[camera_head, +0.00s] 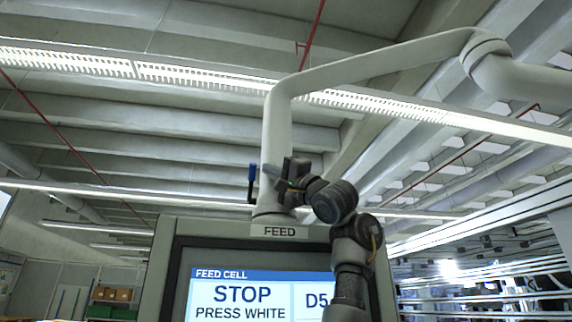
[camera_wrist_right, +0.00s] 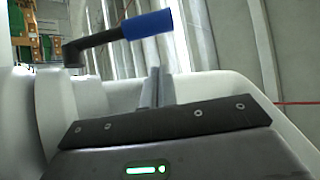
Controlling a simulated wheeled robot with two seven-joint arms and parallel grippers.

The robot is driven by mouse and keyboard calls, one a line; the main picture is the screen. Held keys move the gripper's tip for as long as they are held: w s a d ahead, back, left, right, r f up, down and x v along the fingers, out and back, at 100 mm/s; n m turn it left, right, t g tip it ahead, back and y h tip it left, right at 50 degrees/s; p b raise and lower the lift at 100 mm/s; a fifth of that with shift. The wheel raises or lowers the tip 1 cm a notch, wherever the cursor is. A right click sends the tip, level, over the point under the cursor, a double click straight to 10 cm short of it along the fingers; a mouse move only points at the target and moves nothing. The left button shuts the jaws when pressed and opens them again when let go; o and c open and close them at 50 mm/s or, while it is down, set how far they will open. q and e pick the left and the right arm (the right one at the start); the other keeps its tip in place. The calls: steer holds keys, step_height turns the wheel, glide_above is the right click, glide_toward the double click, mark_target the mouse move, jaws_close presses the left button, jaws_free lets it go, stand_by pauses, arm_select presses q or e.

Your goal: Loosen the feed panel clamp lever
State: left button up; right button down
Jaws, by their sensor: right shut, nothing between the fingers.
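The clamp lever has a blue grip (camera_head: 252,172) on a dark arm, and stands upright at the left of the white post above the feed panel (camera_head: 215,228). In the right wrist view the blue grip (camera_wrist_right: 147,24) points right from its black arm (camera_wrist_right: 97,39). My right gripper (camera_head: 269,171) is shut and empty, just right of the lever in the head view. My left gripper is not in view.
The white post (camera_head: 276,135) rises behind my right gripper and bends right into a long support arm (camera_head: 380,65). A FEED label (camera_head: 279,232) sits at the post's foot above the screen (camera_head: 240,298), which reads STOP. The space left of the lever looks clear.

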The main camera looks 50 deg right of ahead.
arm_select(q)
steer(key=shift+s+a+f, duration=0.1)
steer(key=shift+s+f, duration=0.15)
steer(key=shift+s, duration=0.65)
arm_select(e)
steer(key=a+f, duration=0.2)
steer(key=shift+s+a+f, duration=0.15)
steer(key=shift+a+f, duration=0.1)
steer(key=shift+a, duration=0.15)
steer(key=shift+s+d, duration=0.1)
steer(key=shift+s, duration=0.05)
steer(key=shift+d, duration=0.1)
